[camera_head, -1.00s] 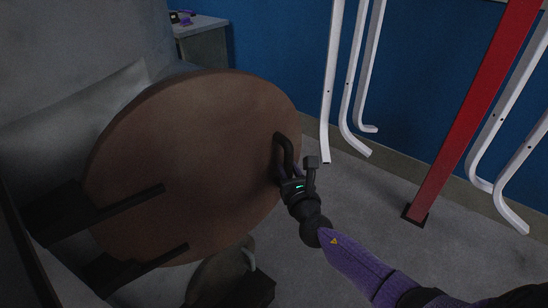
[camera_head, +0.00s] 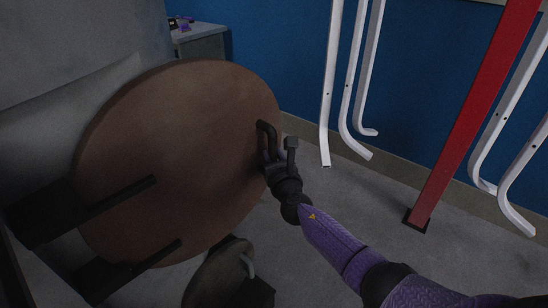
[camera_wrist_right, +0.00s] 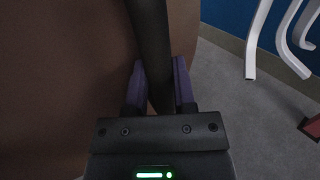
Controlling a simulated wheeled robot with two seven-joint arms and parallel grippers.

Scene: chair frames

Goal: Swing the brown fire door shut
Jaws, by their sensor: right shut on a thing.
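The brown fire door (camera_head: 175,150) is a large round disc on dark hinge arms at its left, standing in front of a grey body. It also fills the left of the right wrist view (camera_wrist_right: 60,80). A dark curved handle (camera_head: 265,132) is on its right edge. My right gripper (camera_head: 268,160) is at that handle. In the right wrist view the purple fingers of my right gripper (camera_wrist_right: 160,90) are shut on the dark handle bar (camera_wrist_right: 152,50), one on each side. My left gripper is not in view.
A smaller round door (camera_head: 218,275) with a light handle is below. White bent tubes (camera_head: 330,90) hang at the right near a red post (camera_head: 470,110) standing on the grey floor (camera_head: 350,205). A grey cabinet (camera_head: 200,42) stands behind, against the blue wall (camera_head: 280,60).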

